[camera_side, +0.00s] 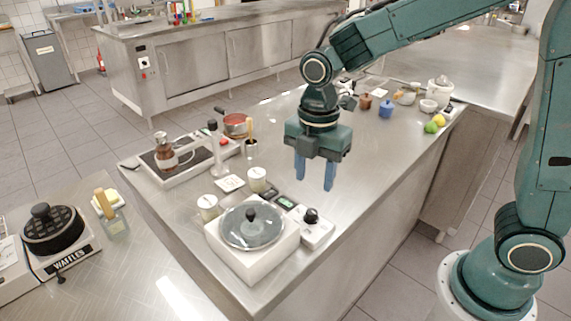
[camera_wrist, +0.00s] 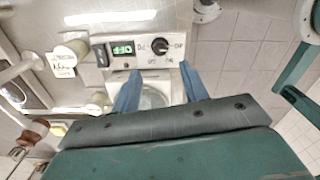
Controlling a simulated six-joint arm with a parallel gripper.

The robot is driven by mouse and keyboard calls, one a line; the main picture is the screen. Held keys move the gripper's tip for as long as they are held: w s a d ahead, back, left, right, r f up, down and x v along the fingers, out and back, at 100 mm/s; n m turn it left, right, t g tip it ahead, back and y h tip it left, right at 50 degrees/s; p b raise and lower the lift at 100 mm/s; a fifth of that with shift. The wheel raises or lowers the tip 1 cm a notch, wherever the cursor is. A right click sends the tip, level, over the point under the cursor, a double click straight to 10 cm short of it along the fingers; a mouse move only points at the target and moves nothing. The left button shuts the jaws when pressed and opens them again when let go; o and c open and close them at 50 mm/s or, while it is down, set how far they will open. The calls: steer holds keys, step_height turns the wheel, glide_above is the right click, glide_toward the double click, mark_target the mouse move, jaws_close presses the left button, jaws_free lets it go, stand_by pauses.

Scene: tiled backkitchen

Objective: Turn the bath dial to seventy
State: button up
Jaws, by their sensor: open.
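The bath (camera_side: 245,262) is a white box with a round lid and black knob, on the steel counter. Its dial (camera_side: 311,215) is a black knob on a small white panel at the bath's right corner. In the wrist view the dial (camera_wrist: 159,47) has small marks around it, too blurred to read surely; a green-lit display (camera_wrist: 122,47) sits to its left. My gripper (camera_side: 315,180) is open and empty, pointing down above the counter, apart from the dial. In the wrist view its blue fingers (camera_wrist: 158,80) lie below the dial, over part of the bath (camera_wrist: 177,92).
Two pale jars (camera_side: 257,179) (camera_side: 208,206) and a white card (camera_side: 230,183) stand behind the bath. A tray with a brown pot (camera_side: 166,155) and a red pan (camera_side: 234,123) are farther left. Counter right of the dial is clear.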

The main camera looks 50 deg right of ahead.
mark_target(312, 211)
step_height(312, 211, down, 9)
steer(key=shift+r, duration=0.1)
stand_by(0.4)
jaws_close()
